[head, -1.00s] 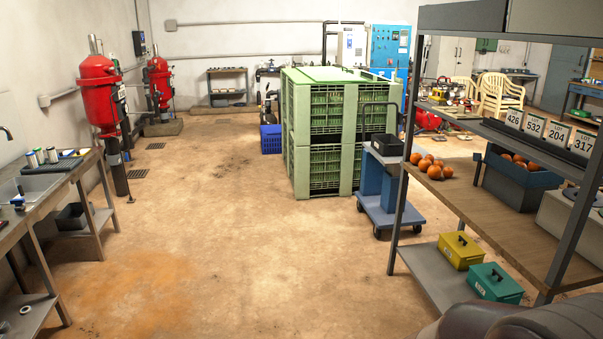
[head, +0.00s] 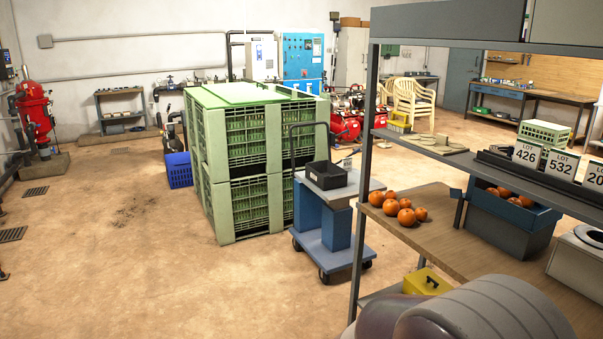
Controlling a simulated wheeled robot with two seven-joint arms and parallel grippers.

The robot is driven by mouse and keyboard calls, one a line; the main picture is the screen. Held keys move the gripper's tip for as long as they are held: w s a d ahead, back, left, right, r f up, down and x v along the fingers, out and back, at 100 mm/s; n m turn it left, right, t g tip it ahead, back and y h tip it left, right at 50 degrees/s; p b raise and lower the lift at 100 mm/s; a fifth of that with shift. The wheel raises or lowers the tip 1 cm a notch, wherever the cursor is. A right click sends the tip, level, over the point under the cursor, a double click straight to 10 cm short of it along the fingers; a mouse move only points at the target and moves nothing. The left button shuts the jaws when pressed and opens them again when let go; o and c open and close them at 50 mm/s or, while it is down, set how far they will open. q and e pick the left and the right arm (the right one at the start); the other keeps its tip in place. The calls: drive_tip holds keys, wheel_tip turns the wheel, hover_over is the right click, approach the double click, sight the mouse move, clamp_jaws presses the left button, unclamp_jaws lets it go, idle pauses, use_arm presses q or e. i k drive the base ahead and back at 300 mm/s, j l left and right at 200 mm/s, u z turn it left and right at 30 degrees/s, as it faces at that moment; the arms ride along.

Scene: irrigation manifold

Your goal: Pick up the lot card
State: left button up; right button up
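Several white lot cards stand in a dark rail on the upper shelf of the rack at the right. The readable ones are LOT 426 (head: 526,153), LOT 532 (head: 562,164) and a third card (head: 594,176) cut off by the right edge, showing "20". They stand upright in a row. The frames do not show which card is the task's. A rounded grey part of my own arm fills the bottom right. Neither gripper is in view.
The rack (head: 365,180) has oranges (head: 405,208) and a blue crate (head: 510,220) on its wooden shelf, and a yellow box (head: 428,283) below. A blue cart (head: 333,220) and stacked green bins (head: 245,160) stand left of it.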

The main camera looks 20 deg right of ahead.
sight(563, 165)
drive_tip(key=i+z, duration=0.55)
drive_tip(key=z, duration=0.2)
drive_tip(key=i+j+z, duration=0.1)
drive_tip(key=i+z, duration=0.3)
drive_tip(key=i+j+z, duration=0.15)
drive_tip(key=z, duration=0.2)
